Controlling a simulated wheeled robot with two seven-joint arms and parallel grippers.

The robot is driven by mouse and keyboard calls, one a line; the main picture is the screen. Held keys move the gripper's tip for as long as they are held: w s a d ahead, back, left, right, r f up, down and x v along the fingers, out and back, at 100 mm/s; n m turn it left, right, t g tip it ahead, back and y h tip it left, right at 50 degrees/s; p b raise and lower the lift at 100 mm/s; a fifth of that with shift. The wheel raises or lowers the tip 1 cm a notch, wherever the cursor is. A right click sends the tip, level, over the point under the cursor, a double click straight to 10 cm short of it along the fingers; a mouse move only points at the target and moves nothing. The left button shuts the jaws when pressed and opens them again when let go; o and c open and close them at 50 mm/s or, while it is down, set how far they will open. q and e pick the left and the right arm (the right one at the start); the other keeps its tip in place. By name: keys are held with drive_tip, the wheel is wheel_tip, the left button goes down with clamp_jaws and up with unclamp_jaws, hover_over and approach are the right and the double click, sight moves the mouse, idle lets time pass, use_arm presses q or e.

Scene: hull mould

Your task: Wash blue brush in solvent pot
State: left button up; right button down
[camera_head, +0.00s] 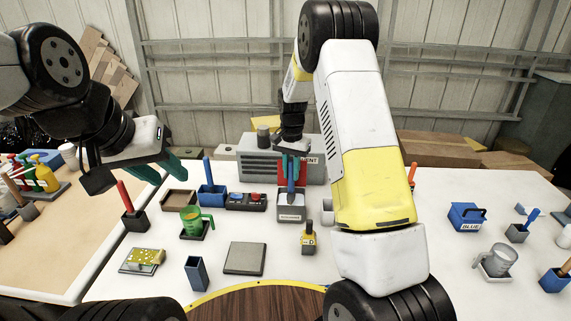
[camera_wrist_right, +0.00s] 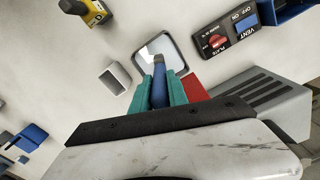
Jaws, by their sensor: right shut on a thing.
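The solvent pot (camera_head: 290,211) is a grey labelled box with an open top, standing in the middle of the table. In the right wrist view its square opening (camera_wrist_right: 176,44) shows pale inside. My right gripper (camera_head: 291,160) is over the pot, its teal fingers shut on the blue brush (camera_wrist_right: 158,92). The brush points down at the pot's opening, its lower end overlapping it; how deep the end is, I cannot tell. My left gripper (camera_head: 162,172) is at the left above the table, fingers apart and empty.
A vent switch box (camera_head: 246,201) and a blue holder (camera_head: 212,196) stand left of the pot. A yellow-topped block (camera_head: 308,238) is in front right. A grey vent unit (camera_head: 255,163) is behind. A green mug (camera_head: 191,221) and red-handled tool (camera_head: 125,195) are further left.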

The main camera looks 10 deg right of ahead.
drive_tip(key=shift+r, duration=4.35)
